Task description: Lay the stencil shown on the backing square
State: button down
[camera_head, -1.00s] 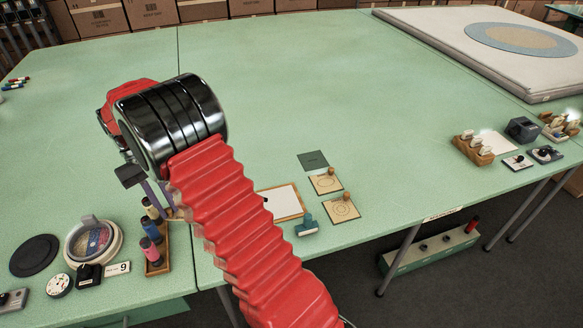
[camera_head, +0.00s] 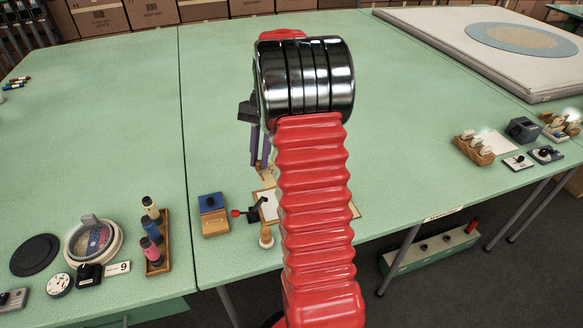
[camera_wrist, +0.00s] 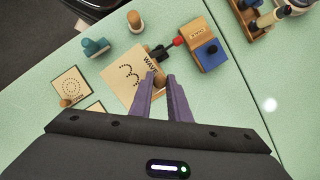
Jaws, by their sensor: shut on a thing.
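My gripper (camera_head: 261,166) hangs above the front middle of the green table in the head view. Its purple fingers, also in the wrist view (camera_wrist: 161,78), are closed on a small brown knob (camera_wrist: 158,83); what is below the knob is mostly hidden. A card (camera_wrist: 122,76) printed "3" and "WAVY" lies beyond the fingertips. A tan square stencil (camera_wrist: 71,84) with a dotted ring and wooden knob lies left of it. Part of another tan square (camera_wrist: 95,106) shows nearer. The dark green backing square is not visible now, as my arm covers that area.
A wooden block with a blue top (camera_wrist: 208,55) stands right of the card, beside a black tool with a red knob (camera_wrist: 178,41). A teal stamp (camera_wrist: 95,47) and wooden peg (camera_wrist: 135,20) stand beyond. A spool rack (camera_head: 166,243) stands left. The table's back is clear.

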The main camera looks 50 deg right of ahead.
jog(key=s+d+m+t+h, duration=0.2)
jog(key=s+d+m+t, duration=0.45)
jog(key=m, duration=0.95)
notch_tip(320, 180, down, 6)
jog(key=w+d+m, duration=0.1)
jog(key=d+m, duration=0.1)
jog(key=m, duration=0.1)
jog(key=shift+w+f+g+h, duration=0.15)
jog(key=shift+w+g+h, duration=0.15)
jog(key=shift+g, duration=0.05)
jog(key=shift+f, duration=0.15)
jog(key=shift+w+a+f, duration=0.1)
jog(key=shift+f, duration=1.1)
jog(key=shift+a+f, duration=0.1)
jog(key=shift+f, duration=1.05)
jog(key=shift+w+a+f, duration=0.35)
jog(key=shift+a+f, duration=0.35)
jog(key=shift+f, duration=0.15)
